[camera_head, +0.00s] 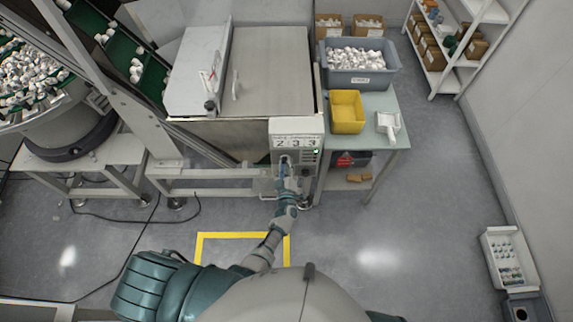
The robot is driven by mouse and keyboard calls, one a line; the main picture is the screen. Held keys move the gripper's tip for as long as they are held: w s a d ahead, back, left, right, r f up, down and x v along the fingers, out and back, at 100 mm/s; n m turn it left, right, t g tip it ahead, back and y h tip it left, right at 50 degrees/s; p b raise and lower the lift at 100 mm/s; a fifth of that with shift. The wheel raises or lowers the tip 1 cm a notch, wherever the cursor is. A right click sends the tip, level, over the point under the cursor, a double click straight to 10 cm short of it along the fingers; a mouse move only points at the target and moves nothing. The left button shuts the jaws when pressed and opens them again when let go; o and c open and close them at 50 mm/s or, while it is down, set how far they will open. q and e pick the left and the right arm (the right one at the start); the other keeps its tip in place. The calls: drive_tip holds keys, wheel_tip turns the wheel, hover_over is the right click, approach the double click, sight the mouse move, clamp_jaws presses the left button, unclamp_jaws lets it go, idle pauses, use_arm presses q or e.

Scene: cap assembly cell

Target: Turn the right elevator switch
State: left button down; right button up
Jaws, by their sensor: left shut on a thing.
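A grey control box (297,128) is fixed to the front right of the metal machine. Its face has a label with digits, small indicators including a green light, and switches low on the panel. My left arm reaches up from below to this panel. My left gripper (285,168) is at the lower left part of the panel and is shut on a switch there, which its fingers largely hide. The right elevator switch cannot be told apart at this size. My right gripper is not in view.
A side table (385,160) right of the box carries a grey bin of white caps (360,78), a yellow bin (347,112) and a white scoop (388,125). Shelves (465,45) stand at the upper right. Yellow tape (235,235) marks the open floor; cables lie at left.

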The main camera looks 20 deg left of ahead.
use_arm(q)
drive_tip(key=shift+a, duration=0.1)
drive_tip(key=c, duration=0.8)
unclamp_jaws()
drive_tip(key=v, duration=1.2)
